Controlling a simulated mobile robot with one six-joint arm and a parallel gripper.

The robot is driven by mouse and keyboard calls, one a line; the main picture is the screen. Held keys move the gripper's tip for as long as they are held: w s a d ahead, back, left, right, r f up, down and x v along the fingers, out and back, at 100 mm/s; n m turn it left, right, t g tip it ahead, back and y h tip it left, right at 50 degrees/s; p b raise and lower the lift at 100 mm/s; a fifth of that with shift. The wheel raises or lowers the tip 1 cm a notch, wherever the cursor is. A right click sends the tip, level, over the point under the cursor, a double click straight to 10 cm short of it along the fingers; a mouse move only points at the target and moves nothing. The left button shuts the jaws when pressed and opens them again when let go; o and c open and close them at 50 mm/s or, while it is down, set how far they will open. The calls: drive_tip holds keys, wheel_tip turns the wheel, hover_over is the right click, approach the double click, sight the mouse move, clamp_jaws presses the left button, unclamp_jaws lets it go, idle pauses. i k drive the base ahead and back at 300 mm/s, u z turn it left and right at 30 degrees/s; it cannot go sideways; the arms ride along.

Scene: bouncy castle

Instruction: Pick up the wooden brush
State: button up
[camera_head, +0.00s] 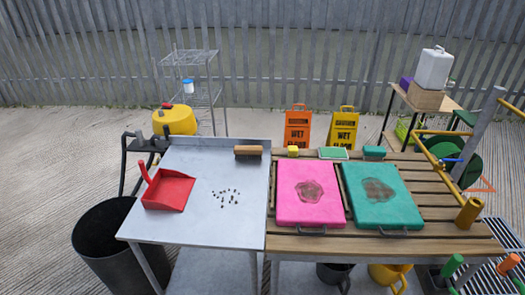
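The wooden brush (248,151) lies near the back right corner of the grey metal table (190,222). Its tan wooden block is on top, and a dark bristle part shows below it. Nothing covers it from this side. My gripper is not in view.
A red dustpan (172,190) and scattered dark bits share the metal table. Pink (310,215) and teal (385,215) stained pads lie on the wooden slatted table (440,238) at right. Small yellow (293,151) and teal (374,151) blocks sit behind them. A black bin (100,245) stands left.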

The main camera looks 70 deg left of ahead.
sight(253, 152)
drive_tip(key=u, duration=0.25)
drive_tip(key=i, duration=0.45)
drive_tip(key=u, duration=0.45)
drive_tip(key=k, duration=0.2)
drive_tip(key=u, duration=2.4)
drive_tip(key=k, duration=0.2)
drive_tip(key=u, duration=1)
